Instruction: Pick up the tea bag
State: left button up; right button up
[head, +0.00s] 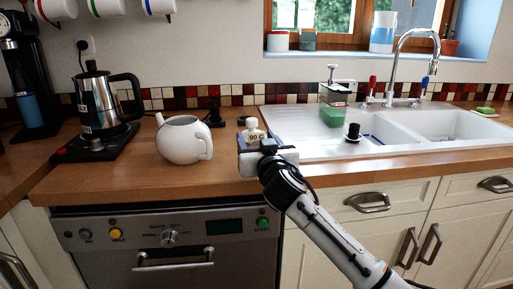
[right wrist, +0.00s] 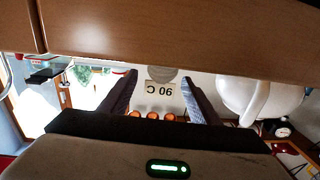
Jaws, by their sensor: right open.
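The tea bag (head: 254,134), as I take it, is a small pale thing with a "90 C" label, near the counter's front edge right of the teapot. In the right wrist view its label (right wrist: 160,91) shows upside down, between the two fingers as seen from there. My right gripper (head: 262,144) is at the counter edge just in front of it and partly hides it. In the right wrist view that gripper (right wrist: 159,76) is open, its dark fingers on either side of the label. I cannot tell whether they touch it. My left gripper is not in view.
A white teapot (head: 182,140) stands close on the left, with a steel kettle (head: 105,98) farther left. A white sink (head: 400,130) and a green soap dispenser (head: 333,106) are on the right. The wooden counter edge (head: 120,186) runs above an oven (head: 170,240).

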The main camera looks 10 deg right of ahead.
jog(key=shift+c, duration=0.4)
jog(key=c, duration=1)
jog(key=shift+r, duration=0.1)
notch_tip(320, 180, up, 10)
jog(key=shift+f+p, duration=0.1)
jog(key=shift+p, duration=0.6)
